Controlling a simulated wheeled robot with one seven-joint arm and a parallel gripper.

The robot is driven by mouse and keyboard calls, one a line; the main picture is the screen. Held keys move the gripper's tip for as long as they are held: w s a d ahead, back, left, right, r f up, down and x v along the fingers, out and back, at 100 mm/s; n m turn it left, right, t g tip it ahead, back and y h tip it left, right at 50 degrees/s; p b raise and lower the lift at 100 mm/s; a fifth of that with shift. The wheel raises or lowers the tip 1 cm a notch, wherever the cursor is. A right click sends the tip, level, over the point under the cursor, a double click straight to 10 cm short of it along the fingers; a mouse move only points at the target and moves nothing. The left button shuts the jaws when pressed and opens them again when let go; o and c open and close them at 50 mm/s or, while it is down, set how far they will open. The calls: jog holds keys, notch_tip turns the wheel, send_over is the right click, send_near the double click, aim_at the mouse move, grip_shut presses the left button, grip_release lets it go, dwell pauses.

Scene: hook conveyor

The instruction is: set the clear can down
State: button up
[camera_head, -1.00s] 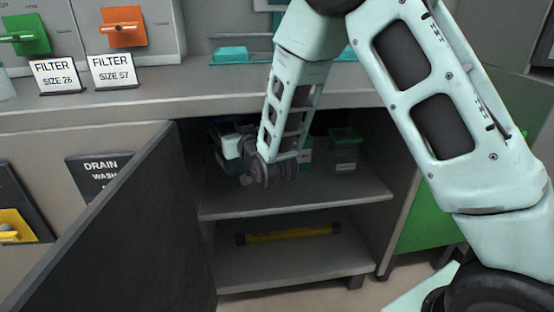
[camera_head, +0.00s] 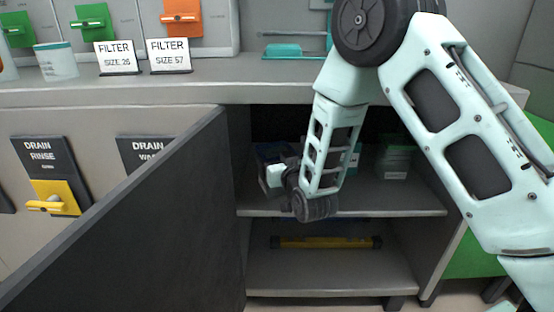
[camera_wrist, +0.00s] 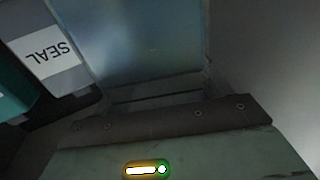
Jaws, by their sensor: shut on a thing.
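My gripper (camera_head: 277,176) reaches into the upper shelf space of the open cabinet (camera_head: 400,208), at its left side. In the head view the wrist hides most of the jaws and what they hold. In the wrist view a bluish, see-through surface (camera_wrist: 135,45) fills the upper middle, close to the camera; it looks like the clear can, held in the shut jaws. Its outline is cut off, and I cannot tell whether it touches the shelf. The fingertips do not show clearly.
A box labelled SEAL (camera_wrist: 50,45) stands close at left in the wrist view. The open door (camera_head: 130,225) stands on the left. A yellow bar (camera_head: 325,242) lies on the lower shelf.

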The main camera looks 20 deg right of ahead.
jog(key=shift+r, duration=0.1)
jog(key=o, duration=2)
jog(key=shift+f, duration=0.2)
jog(key=shift+o, duration=0.2)
